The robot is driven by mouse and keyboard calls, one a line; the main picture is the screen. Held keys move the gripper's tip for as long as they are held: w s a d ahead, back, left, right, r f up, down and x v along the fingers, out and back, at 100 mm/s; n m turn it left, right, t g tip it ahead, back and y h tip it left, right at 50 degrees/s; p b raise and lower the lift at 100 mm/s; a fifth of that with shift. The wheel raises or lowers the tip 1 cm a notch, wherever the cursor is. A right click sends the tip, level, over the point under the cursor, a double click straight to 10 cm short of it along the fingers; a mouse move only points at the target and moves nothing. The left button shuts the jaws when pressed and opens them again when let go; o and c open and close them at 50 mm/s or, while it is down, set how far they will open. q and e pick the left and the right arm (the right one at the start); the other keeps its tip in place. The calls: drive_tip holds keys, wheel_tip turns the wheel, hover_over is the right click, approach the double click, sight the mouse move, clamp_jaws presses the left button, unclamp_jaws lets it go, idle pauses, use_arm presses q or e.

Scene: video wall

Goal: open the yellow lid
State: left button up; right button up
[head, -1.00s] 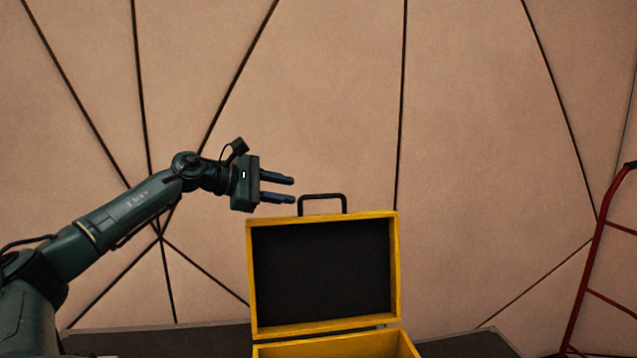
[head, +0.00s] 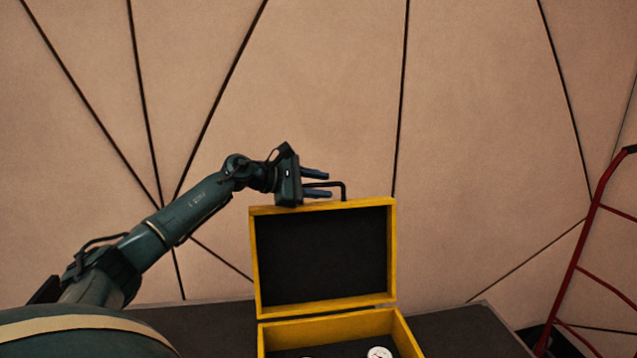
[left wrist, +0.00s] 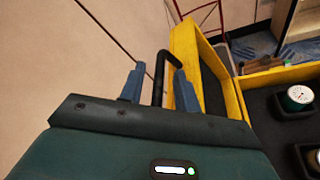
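The yellow lid (head: 391,255) stands upright at the back of the yellow box (head: 410,342), its dark inner side facing me. A black handle (head: 344,190) rises from its top edge. My left gripper (head: 317,184) is at the lid's top left, fingers pointing right. In the left wrist view the handle (left wrist: 158,80) lies between the two blue fingertips (left wrist: 160,88), with gaps visible beside it, so the gripper is open around it. Part of the handle is hidden by the gripper in the head view. My right gripper is not in view.
The box stands on a dark table (head: 460,330) against a tan panelled wall (head: 480,150). A red hand-truck frame (head: 577,250) stands at the right.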

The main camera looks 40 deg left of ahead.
use_arm(q)
clamp_jaws()
idle(0.4)
